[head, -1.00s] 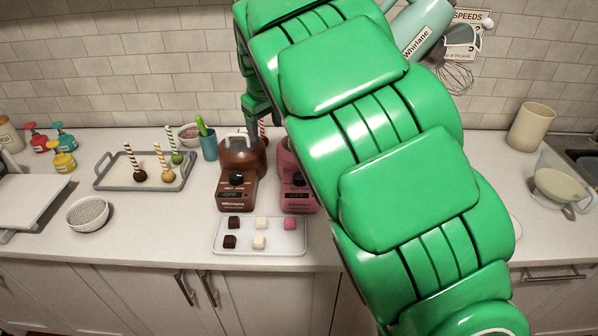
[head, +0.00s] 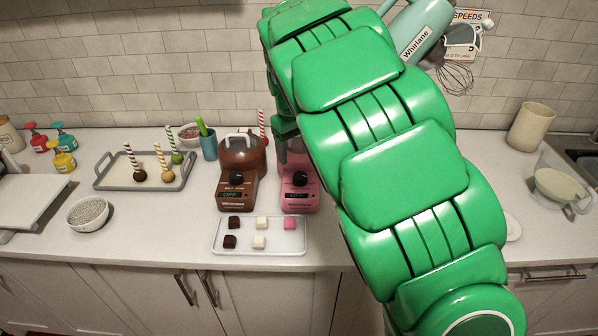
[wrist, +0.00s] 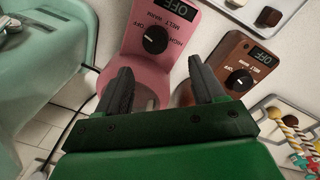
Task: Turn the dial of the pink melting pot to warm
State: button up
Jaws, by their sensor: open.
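The pink melting pot (head: 300,203) stands on the counter, partly hidden by my arm in the head view. Its front panel (wrist: 143,60) shows in the wrist view, rotated, with a display reading OFF. Its round black dial (wrist: 155,39) has a white mark toward the OFF label; the dial also shows in the head view (head: 299,179). My gripper (wrist: 160,80) is open and empty. In the wrist view its two dark fingers are spread either side of the pink pot's body, with the dial beyond the tips. No contact with the dial shows.
A brown melting pot (head: 236,200), also reading OFF, stands close on the left. A white tray (head: 259,248) with several small cubes lies in front of both pots. The mint mixer (head: 420,30) is on the right, behind my arm.

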aim_at(300, 175)
jog(key=shift+d+f, duration=0.25)
jog(key=shift+d, duration=0.15)
jog(key=shift+w+d+f, duration=0.1)
jog(key=shift+d+f, duration=0.05)
jog(key=shift+f, duration=3.55)
jog(key=c, duration=1)
jog(key=shift+c, duration=0.3)
jog(key=shift+m, duration=0.5)
jog(key=m, duration=0.4)
jog(key=shift+w, duration=0.1)
jog(key=shift+d+m+g, duration=0.1)
jog(key=shift+m+g, duration=0.3)
jog(key=shift+m, duration=2.1)
